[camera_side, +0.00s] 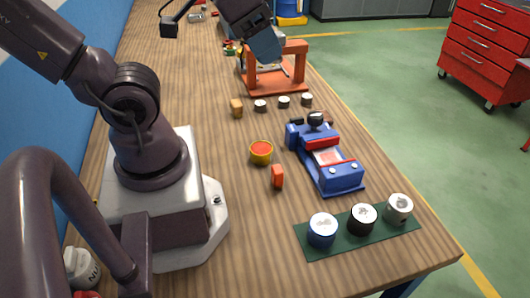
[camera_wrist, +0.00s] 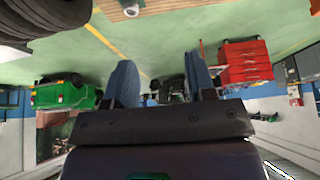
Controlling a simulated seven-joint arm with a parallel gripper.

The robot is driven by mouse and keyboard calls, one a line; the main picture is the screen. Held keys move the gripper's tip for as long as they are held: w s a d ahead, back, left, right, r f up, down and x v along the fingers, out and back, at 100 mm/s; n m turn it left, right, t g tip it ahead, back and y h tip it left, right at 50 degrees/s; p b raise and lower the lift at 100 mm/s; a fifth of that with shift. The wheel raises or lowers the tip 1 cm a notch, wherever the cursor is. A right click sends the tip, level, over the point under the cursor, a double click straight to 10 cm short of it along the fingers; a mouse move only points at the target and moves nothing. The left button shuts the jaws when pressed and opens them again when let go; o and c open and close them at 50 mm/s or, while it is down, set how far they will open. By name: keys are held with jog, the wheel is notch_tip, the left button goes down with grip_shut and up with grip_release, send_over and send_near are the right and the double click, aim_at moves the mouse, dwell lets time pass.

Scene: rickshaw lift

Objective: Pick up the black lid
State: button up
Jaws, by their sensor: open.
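My gripper (camera_side: 266,48) is raised at the top of the side view, in front of an orange frame. In the wrist view my gripper (camera_wrist: 160,64) has its two blue-grey fingers apart with nothing between them. On a dark green mat (camera_side: 328,248) at the table's near right stand a blue can (camera_side: 322,231), a black can (camera_side: 362,220) and a grey can (camera_side: 398,209), all with pale tops. Several small dark discs with pale tops, one being this disc (camera_side: 284,102), lie near the frame. I cannot tell which piece is the black lid.
A blue rickshaw model (camera_side: 328,160) stands mid-table. The orange frame (camera_side: 276,88) stands behind. Bare wood lies left of the mat. A red cabinet (camera_side: 490,45) stands on the floor.

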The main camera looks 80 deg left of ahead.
dwell(0.3)
jog(key=o, duration=0.5)
jog(key=shift+a, duration=0.1)
jog(key=n+g, duration=0.6)
jog(key=n, duration=1.2)
send_over(297, 118)
notch_tip(297, 118, down, 22)
notch_tip(297, 118, down, 7)
jog(key=shift+s, duration=0.15)
jog(key=shift+f, duration=2.8)
